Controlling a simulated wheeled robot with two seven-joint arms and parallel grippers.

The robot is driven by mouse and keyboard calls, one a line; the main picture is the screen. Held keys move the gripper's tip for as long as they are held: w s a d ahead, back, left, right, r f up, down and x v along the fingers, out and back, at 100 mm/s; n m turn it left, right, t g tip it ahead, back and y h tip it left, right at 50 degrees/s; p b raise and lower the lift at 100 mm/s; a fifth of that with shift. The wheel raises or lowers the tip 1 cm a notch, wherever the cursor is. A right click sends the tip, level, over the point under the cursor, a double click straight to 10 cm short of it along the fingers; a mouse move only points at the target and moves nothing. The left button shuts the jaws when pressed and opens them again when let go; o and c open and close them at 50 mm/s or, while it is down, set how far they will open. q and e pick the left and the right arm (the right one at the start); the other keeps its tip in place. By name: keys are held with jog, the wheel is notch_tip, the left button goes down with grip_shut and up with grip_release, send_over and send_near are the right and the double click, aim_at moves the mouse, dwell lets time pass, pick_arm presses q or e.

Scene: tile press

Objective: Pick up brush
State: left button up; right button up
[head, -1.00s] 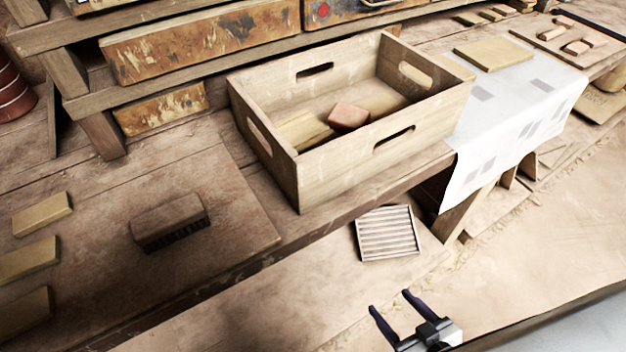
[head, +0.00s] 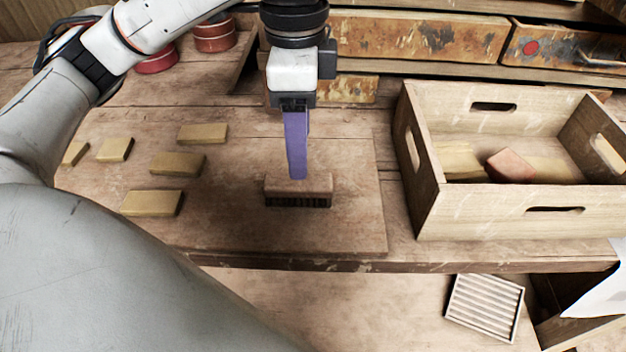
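The brush (head: 312,190), a brown wooden block with dark bristles underneath, lies bristles down on the wide board on the workbench. My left gripper (head: 297,172) points straight down just above and behind the brush in the head view. Its purple fingers line up one behind the other from this side, so the gap between them is hidden. The fingertips overlap the brush's top edge in the picture; whether they touch it I cannot tell. My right gripper is out of view.
Several yellowish tiles (head: 178,163) lie on the board (head: 350,228) to the left. A wooden crate (head: 520,213) holding yellowish blocks and a reddish block (head: 511,165) stands to the right. A slatted square (head: 484,308) lies below the bench edge.

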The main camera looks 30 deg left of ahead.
aim_at(298, 182)
pick_arm(q)
notch_tip(298, 182, down, 3)
jog(key=shift+f, duration=0.1)
jog(key=f, duration=0.1)
jog(key=f+b, duration=0.1)
jog(key=f, duration=0.1)
jog(key=s+f, duration=0.1)
jog(key=f, duration=0.1)
jog(key=shift+f+b, duration=0.1)
jog(key=shift+b, duration=0.25)
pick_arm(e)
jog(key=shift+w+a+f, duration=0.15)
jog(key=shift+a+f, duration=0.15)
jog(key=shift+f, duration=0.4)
pick_arm(q)
jog(key=c, duration=1.2)
notch_tip(298, 182, up, 10)
jog(key=p, duration=0.2)
jog(key=shift+w+f+p, duration=0.1)
jog(key=shift+f+p, duration=0.1)
jog(key=shift+p, duration=0.15)
jog(key=shift+r, duration=0.3)
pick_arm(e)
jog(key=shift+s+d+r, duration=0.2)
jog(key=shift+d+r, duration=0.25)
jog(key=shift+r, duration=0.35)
